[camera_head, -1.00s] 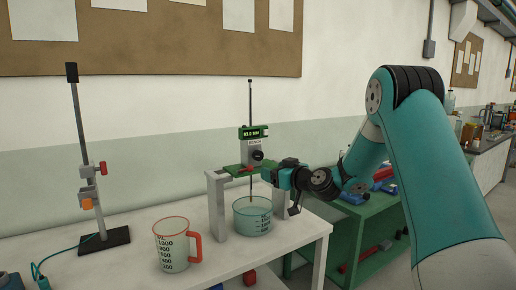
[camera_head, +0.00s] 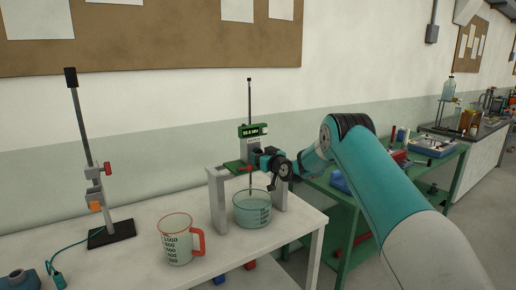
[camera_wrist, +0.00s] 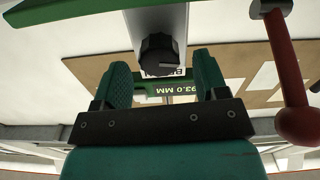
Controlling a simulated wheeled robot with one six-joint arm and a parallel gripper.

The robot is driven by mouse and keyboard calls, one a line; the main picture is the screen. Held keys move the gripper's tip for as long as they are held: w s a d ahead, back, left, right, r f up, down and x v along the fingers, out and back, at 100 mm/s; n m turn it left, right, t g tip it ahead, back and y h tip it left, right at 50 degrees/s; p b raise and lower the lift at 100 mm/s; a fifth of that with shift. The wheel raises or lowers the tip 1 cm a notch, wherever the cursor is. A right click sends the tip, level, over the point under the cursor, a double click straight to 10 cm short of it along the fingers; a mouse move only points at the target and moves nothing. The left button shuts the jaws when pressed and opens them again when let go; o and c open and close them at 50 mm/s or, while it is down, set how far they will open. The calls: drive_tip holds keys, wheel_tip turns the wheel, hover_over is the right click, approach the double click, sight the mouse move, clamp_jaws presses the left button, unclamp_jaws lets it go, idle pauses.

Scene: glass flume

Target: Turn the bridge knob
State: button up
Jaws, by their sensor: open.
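The black ribbed bridge knob (camera_wrist: 160,55) sits on a grey upright in the wrist view, ahead of and between my two green finger pads. My gripper (camera_wrist: 163,74) is open, with a finger on each side of the knob's line and nothing visibly clamped. In the head view my gripper (camera_head: 261,160) is at the front of the bridge's upright and hides the knob. The green bridge (camera_head: 232,166) spans two grey posts. A green display (camera_head: 253,130) above it gives a reading in MM; it shows upside down in the wrist view (camera_wrist: 180,88).
A glass beaker (camera_head: 252,210) stands under the bridge, with a thin rod reaching down to it. A red-handled lever (camera_wrist: 290,85) is close on the right of the wrist view. A measuring jug (camera_head: 177,243) and a clamp stand (camera_head: 90,160) stand to the left.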

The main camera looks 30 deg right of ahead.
drive_tip(key=shift+w+p, duration=0.35)
drive_tip(key=shift+w, duration=0.85)
drive_tip(key=c, duration=0.9)
drive_tip(key=m+b, duration=0.1)
drive_tip(key=b, duration=0.1)
drive_tip(key=m+b, duration=0.1)
drive_tip(key=shift+f+b, duration=0.35)
drive_tip(key=shift+c, duration=0.2)
drive_tip(key=shift+r+m+b, duration=0.1)
drive_tip(key=shift+m+b, duration=0.8)
drive_tip(key=shift+b, duration=0.15)
drive_tip(key=shift+r+m, duration=0.25)
drive_tip(key=shift+m, duration=0.25)
drive_tip(key=o, duration=0.9)
